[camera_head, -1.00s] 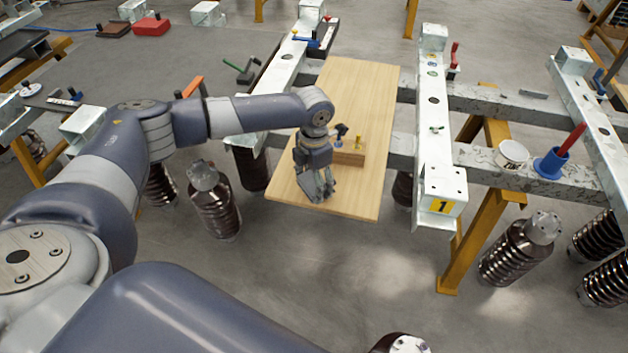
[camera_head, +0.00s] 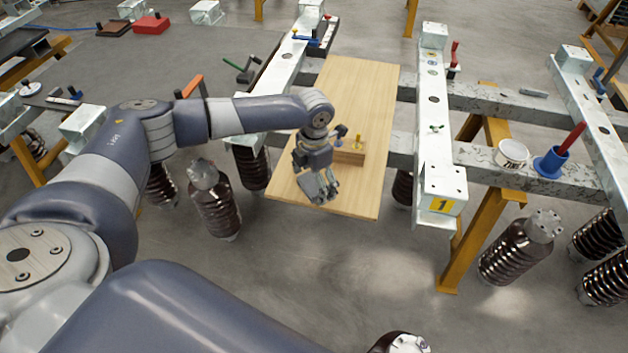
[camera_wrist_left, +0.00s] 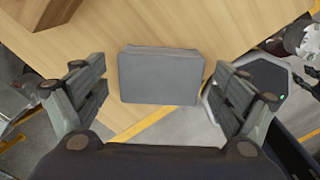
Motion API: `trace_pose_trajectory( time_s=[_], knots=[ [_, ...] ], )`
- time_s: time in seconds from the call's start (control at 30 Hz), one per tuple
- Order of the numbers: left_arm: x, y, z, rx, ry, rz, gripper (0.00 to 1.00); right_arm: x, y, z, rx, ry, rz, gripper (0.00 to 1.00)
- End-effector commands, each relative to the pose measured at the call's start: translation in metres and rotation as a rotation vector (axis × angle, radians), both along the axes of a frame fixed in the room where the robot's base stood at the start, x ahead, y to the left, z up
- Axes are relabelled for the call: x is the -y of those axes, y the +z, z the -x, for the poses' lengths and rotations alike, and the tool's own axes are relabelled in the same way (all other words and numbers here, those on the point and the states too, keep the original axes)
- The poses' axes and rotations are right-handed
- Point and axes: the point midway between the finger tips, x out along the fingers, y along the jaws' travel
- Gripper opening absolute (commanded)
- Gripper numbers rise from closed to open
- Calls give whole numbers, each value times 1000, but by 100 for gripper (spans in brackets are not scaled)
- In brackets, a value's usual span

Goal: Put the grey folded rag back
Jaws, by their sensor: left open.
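The grey folded rag (camera_wrist_left: 160,77) is a flat grey block with rounded edges in the left wrist view. It appears at the near edge of the wooden board (camera_head: 362,95). My left gripper (camera_head: 319,190) is open over the near end of the board in the head view. In the left wrist view its two fingers stand on either side of the rag, apart from it. I cannot tell the height of the fingers above the rag. In the head view the gripper hides the rag. My right gripper is not in view.
A wooden block (camera_head: 349,157) with a yellow-topped piece sits just beside my left gripper. Metal beams flank the board; the right one carries a yellow "1" label (camera_head: 440,206). A white tub (camera_head: 512,154) and a blue holder (camera_head: 552,163) stand further right. Ribbed brown insulators stand below.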

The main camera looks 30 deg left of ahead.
Motion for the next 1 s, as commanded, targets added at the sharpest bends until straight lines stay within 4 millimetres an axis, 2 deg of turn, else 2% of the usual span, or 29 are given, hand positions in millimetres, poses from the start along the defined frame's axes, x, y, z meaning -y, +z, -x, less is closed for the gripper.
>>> trace_pose_trajectory(
  time_s=[0.17, 0.4, 0.6, 0.73, 1.0],
  knots=[
    [0, 28, -1, 4, 0, 3, 90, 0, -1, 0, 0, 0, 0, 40],
    [0, 81, -1, 3, 1, 2, 90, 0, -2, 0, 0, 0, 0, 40],
    [1, 110, 0, 2, 0, 1, 90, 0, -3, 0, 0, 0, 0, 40],
    [0, 119, 0, 0, 0, 1, 90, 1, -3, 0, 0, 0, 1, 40],
    [0, 120, 0, -1, 0, 1, 90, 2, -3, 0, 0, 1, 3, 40]
  ],
)
